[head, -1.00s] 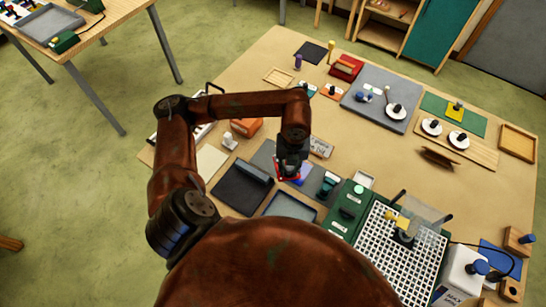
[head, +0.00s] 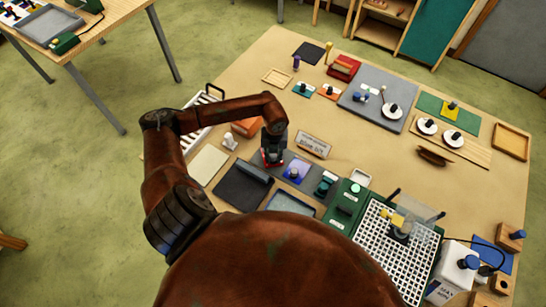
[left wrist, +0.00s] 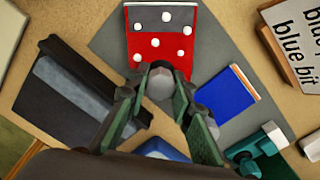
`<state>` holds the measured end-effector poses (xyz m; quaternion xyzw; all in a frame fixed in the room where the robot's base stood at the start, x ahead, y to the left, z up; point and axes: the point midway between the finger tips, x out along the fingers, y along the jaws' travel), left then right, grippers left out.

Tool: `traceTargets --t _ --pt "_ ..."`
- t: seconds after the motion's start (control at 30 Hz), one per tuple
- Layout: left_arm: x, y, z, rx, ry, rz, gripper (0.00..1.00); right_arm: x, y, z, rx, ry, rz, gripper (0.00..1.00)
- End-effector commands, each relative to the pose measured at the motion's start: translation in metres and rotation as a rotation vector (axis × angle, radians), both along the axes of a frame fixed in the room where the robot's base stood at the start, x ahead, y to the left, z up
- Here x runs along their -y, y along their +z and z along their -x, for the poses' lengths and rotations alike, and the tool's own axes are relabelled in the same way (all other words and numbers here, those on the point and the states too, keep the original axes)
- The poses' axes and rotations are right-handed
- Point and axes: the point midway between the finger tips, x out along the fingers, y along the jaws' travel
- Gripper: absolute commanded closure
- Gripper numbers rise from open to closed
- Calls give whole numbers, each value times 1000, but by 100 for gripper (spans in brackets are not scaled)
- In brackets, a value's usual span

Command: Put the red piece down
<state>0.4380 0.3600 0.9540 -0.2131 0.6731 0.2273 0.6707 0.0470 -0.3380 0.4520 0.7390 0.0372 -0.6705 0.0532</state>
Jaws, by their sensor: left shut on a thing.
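My left gripper (head: 272,156) is shut over the grey fan-shaped mat (left wrist: 210,50), with its fingers on a grey round knob (left wrist: 159,84). In the head view only a red edge (head: 265,163) shows under the gripper. I cannot tell whether the piece touches the mat. The blue piece (head: 296,172) lies on the mat to the right; it also shows in the left wrist view (left wrist: 225,96). My right gripper is not in view.
A "blue bit" sign (head: 313,145) stands behind right. A teal-headed tool (head: 324,185) is right of the blue piece. A green box (head: 347,202) and white grid (head: 385,250) are further right.

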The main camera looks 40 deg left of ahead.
Motion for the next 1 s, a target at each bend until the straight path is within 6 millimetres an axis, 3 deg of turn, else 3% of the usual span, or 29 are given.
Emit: traceTargets --t 0.4,0.43,0.6,0.7,1.0 --pt "0 -12 -1 2 1 -1 100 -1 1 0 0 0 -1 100" --pt "0 -13 -1 2 1 -1 78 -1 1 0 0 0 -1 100" --pt "0 -12 -1 2 2 -1 66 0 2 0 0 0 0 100" --pt "0 -11 -1 2 1 -1 61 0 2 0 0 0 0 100" --pt "0 -9 -1 2 2 -1 61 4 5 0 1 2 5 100"
